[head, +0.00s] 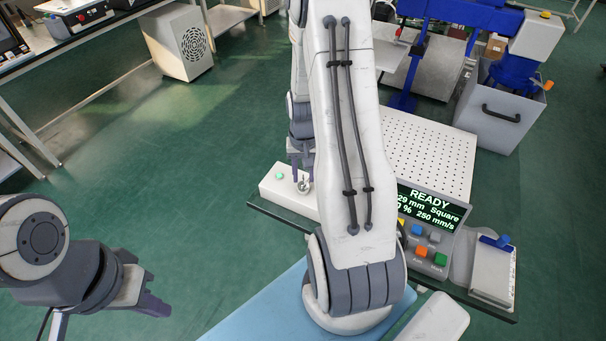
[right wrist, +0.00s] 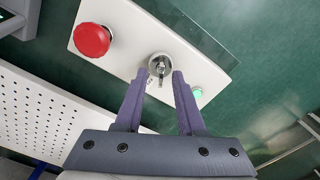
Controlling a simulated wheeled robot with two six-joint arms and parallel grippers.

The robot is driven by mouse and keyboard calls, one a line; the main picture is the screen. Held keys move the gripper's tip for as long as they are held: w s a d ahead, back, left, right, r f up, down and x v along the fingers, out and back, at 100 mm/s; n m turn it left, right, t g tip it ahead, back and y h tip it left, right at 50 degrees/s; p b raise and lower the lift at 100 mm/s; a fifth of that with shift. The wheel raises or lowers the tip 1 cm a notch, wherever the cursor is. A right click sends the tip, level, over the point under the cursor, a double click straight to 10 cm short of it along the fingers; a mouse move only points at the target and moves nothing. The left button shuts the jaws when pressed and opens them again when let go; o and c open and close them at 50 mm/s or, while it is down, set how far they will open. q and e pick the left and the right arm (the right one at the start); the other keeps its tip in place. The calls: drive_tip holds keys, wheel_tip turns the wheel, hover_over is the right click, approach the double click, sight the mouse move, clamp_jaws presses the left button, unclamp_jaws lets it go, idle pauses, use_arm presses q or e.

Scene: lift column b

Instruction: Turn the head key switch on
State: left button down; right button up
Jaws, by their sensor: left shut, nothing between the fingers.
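The key switch (right wrist: 160,66) is a round silver lock with a key in it, on a white control box (right wrist: 130,62). It also shows in the head view (head: 303,187), partly covered by my gripper. My right gripper (right wrist: 161,76) is open, with its purple fingertips on either side of the key switch. Clear space shows between the fingers; I cannot tell whether either tip touches the key. In the head view my right gripper (head: 301,179) points down at the box. My left gripper (head: 157,303) is shut and empty at the lower left, far from the box.
A red mushroom button (right wrist: 92,40) and a green button (right wrist: 197,92) flank the switch. A perforated white plate (head: 430,150) and a display panel reading READY (head: 430,215) stand to the right. Green floor (head: 150,180) is open to the left.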

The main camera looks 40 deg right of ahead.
sight(303, 177)
wheel_tip(303, 177, up, 10)
drive_tip(key=shift+r, duration=0.2)
idle(0.5)
idle(0.4)
drive_tip(key=s+a+r+n, duration=0.1)
drive_tip(key=a+r+n, duration=0.15)
drive_tip(key=a, duration=0.65)
drive_tip(key=s+a+r+n, duration=0.15)
drive_tip(key=a+n, duration=0.25)
drive_tip(key=a, duration=0.5)
drive_tip(key=s+a+r+n+y, duration=0.1)
drive_tip(key=s+a+r+n, duration=0.1)
drive_tip(key=s+a+n, duration=0.6)
drive_tip(key=s+a, duration=0.5)
drive_tip(key=shift+s+r, duration=0.35)
drive_tip(key=shift+r, duration=0.05)
drive_tip(key=shift+d, duration=0.15)
